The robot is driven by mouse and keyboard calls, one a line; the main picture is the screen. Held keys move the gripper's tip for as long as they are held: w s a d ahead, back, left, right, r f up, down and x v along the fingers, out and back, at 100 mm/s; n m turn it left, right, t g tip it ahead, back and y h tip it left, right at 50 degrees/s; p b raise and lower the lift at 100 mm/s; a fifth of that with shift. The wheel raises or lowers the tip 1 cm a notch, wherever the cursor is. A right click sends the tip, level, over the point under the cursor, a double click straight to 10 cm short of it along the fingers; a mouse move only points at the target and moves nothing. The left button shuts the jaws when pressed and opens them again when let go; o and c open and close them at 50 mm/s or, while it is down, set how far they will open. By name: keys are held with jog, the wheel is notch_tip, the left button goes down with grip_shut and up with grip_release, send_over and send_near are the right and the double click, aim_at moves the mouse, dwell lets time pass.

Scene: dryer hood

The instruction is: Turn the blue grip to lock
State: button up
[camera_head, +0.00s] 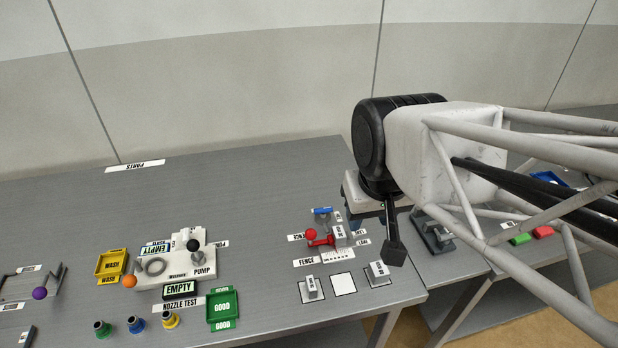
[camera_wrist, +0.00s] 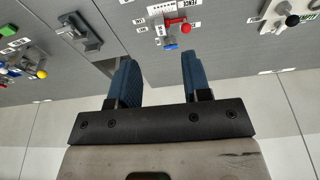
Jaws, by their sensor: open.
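The blue grip (camera_head: 322,210) is a small blue handle at the back of a small grey fixture labelled FENCE, beside a red knob and red lever (camera_head: 318,240). In the wrist view the blue grip (camera_wrist: 171,46) shows small, below the red part and beyond my fingertips. My gripper (camera_wrist: 157,62) is open and empty, its two blue-padded fingers wide apart. In the head view my arm reaches in from the right, and my gripper is to the right of the blue grip, clear of it. The labels beside the grip are too small to read surely.
A white pump unit (camera_head: 203,262), a yellow tray (camera_head: 111,263) and a green tray (camera_head: 223,308) stand to the left. Two small switch blocks flank a white square (camera_head: 343,284) in front. A gap separates this table from the right one.

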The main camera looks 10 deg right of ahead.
jog(key=w, duration=0.1)
jog(key=m+g+y, duration=0.5)
jog(key=m, duration=1.3)
send_over(323, 212)
jog(key=w+d, duration=0.3)
notch_tip(323, 212, down, 19)
jog(key=shift+s+d, duration=0.15)
jog(key=shift+x, duration=3.9)
jog(key=shift+d, duration=0.15)
jog(key=shift+f, duration=0.1)
grip_shut()
